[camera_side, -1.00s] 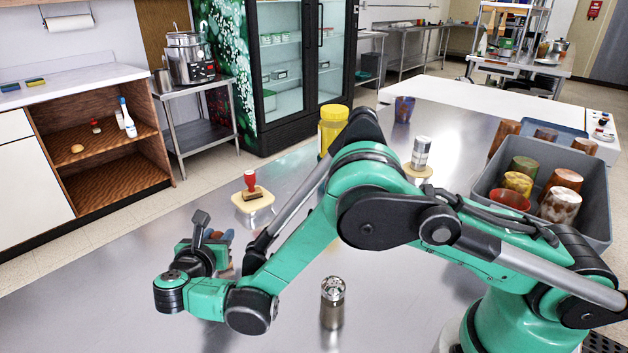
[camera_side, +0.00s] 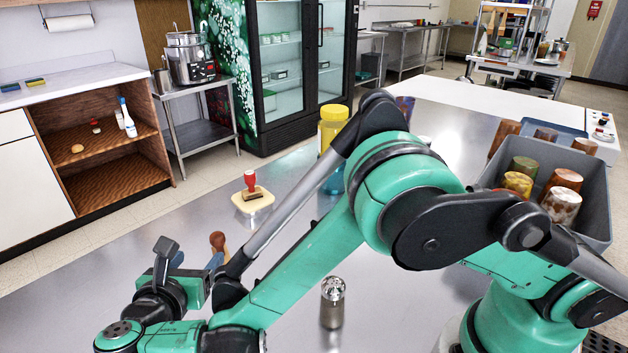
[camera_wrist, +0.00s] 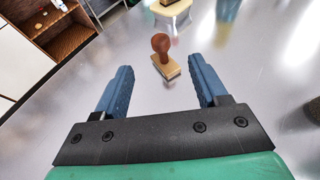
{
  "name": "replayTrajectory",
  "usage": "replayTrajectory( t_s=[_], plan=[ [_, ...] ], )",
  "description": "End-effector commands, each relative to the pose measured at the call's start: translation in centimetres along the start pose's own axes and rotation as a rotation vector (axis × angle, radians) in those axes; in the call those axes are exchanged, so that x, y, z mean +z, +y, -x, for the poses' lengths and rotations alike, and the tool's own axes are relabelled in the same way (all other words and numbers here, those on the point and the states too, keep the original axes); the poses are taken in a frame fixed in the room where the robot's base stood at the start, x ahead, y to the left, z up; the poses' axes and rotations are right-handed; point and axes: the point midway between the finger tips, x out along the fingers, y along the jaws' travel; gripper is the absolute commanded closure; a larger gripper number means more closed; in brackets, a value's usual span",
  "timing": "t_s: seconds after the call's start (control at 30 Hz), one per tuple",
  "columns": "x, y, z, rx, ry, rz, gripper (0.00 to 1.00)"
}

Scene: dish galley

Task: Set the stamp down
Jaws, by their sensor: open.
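A stamp with a brown wooden handle (camera_wrist: 161,44) stands upright on the steel table in the wrist view, its pale base resting on the surface. The stamp stands just ahead of the fingertips, apart from both. In the side view my gripper (camera_side: 194,264) is low over the table, beside the stamp.
A red-handled stamp (camera_side: 251,184) stands on a cream block (camera_side: 242,204) behind. A metal shaker (camera_side: 332,304) stands near my arm. A yellow-lidded jar (camera_side: 333,125) and a grey bin (camera_side: 590,205) of cups are farther off. The table's left side is clear.

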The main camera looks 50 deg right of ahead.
Motion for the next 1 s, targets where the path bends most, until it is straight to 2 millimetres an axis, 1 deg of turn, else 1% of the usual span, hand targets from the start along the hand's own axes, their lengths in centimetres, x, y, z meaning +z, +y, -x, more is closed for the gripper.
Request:
replayTrajectory(
  t_s=[0.03, 0.1, 0.2, 0.27, 0.37, 0.47, 0.5, 0.57, 0.6, 0.67, 0.7, 0.77, 0.8, 0.87, 0.9, 1.0],
  plan=[
    [0.0, 0.1, 0.8, 0.004, 0.0, 0.002, 0.34],
    [0.0, 0.0, 1.5, 0.002, 0.0, 0.002, 0.34],
    [0.3, -0.1, 1.9, -0.001, 0.012, -0.013, 0.34],
    [0.9, -0.3, 1.6, -0.007, 0.036, -0.048, 0.34],
    [2.8, -1.1, 0.1, -0.025, 0.123, -0.17, 0.34],
    [5.2, -3.0, -1.8, -0.064, 0.252, -0.376, 0.34],
    [6.0, -4.0, -2.4, -0.086, 0.307, -0.474, 0.34],
    [7.2, -5.6, -3.2, -0.123, 0.387, -0.627, 0.34],
    [7.8, -6.7, -3.7, -0.152, 0.438, -0.734, 0.34],
    [8.5, -8.5, -4.1, -0.2, 0.511, -0.9, 0.34],
    [8.9, -9.8, -4.2, -0.235, 0.557, -1.013, 0.34],
    [9.3, -11.6, -4.3, -0.292, 0.622, -1.19, 0.34],
    [9.4, -12.8, -4.3, -0.334, 0.662, -1.311, 0.34],
    [9.6, -14.4, -4.1, -0.398, 0.718, -1.495, 0.34],
    [9.6, -15.4, -4.0, -0.443, 0.751, -1.618, 0.34],
    [9.3, -17.4, -3.5, -0.548, 0.82, -1.9, 0.34]
  ],
)
